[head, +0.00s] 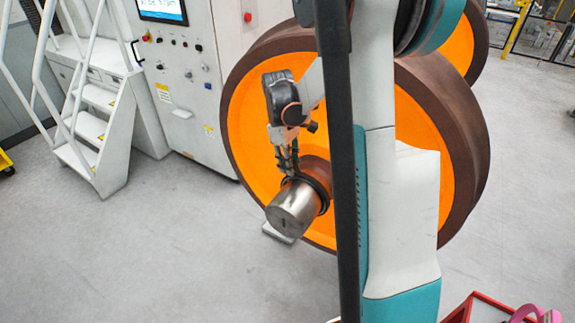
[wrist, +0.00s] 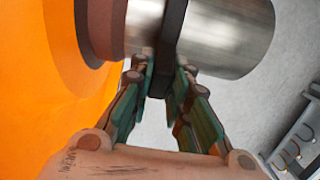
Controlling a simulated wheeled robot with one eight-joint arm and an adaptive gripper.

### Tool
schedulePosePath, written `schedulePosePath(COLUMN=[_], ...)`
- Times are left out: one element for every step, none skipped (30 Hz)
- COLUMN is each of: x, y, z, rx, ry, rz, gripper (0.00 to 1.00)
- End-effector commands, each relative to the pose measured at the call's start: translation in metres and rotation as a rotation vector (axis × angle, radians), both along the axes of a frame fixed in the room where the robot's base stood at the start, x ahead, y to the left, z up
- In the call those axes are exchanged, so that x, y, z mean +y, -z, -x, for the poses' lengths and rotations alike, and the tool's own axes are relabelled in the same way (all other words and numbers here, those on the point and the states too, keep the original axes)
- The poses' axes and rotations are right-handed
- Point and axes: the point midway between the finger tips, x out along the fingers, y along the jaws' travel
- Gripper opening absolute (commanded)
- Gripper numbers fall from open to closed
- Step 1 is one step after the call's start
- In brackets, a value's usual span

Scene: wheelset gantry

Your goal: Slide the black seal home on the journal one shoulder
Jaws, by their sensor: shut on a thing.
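The steel journal (head: 294,209) sticks out from the orange wheel's hub and also shows in the wrist view (wrist: 232,36). The black seal (head: 321,188) is a ring around the journal. In the wrist view the seal (wrist: 174,30) has a strip of bare steel between it and the brown shoulder (wrist: 106,28). The shoulder also shows in the head view (head: 316,168). My gripper (head: 288,166) comes from above in the head view. In the wrist view its two fingers (wrist: 167,78) are shut on the seal's rim, one on each side. The seal's far side is hidden.
The large orange wheel (head: 250,130) with a brown rim stands behind the journal. A grey control cabinet (head: 190,85) and white steps (head: 95,125) stand at the left. A red crate (head: 490,308) is at bottom right. The floor at front left is clear.

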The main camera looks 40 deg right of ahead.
Motion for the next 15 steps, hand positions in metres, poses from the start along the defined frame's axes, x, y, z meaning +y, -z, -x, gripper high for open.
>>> schedulePosePath(x=[-0.001, -0.002, -0.003, -0.004, -0.004, -0.005, -0.006, -0.006, -0.007, -0.008, -0.009, -0.009, -0.010, -0.011, -0.011], y=[0.000, 0.000, 0.000, 0.000, 0.000, 0.000, 0.000, 0.000, 0.000, 0.000, 0.000, 0.000, 0.000, 0.000, 0.000], z=[0.000, -0.001, -0.001, -0.001, -0.001, -0.002, -0.002, -0.002, -0.003, -0.003, -0.003, -0.003, -0.004, -0.004, -0.004], rx=[0.000, 0.000, 0.000, 0.000, 0.000, 0.000, 0.000, 0.000, 0.000, 0.000, 0.000, 0.000, 0.000, 0.000, 0.000], ry=[0.000, 0.000, 0.000, 0.000, 0.000, 0.000, 0.000, 0.001, 0.001, 0.001, 0.001, 0.001, 0.001, 0.001, 0.001], rz=[0.000, 0.000, 0.000, 0.000, 0.000, 0.000, 0.000, 0.000, 0.000, 0.000, 0.000, 0.000, 0.000, 0.000, 0.000], gripper=[0.00, 0.00, 0.00, 0.00, 0.00, 0.00, 0.00, 0.00, 0.00, 0.00, 0.00, 0.00, 0.00, 0.00, 0.00])
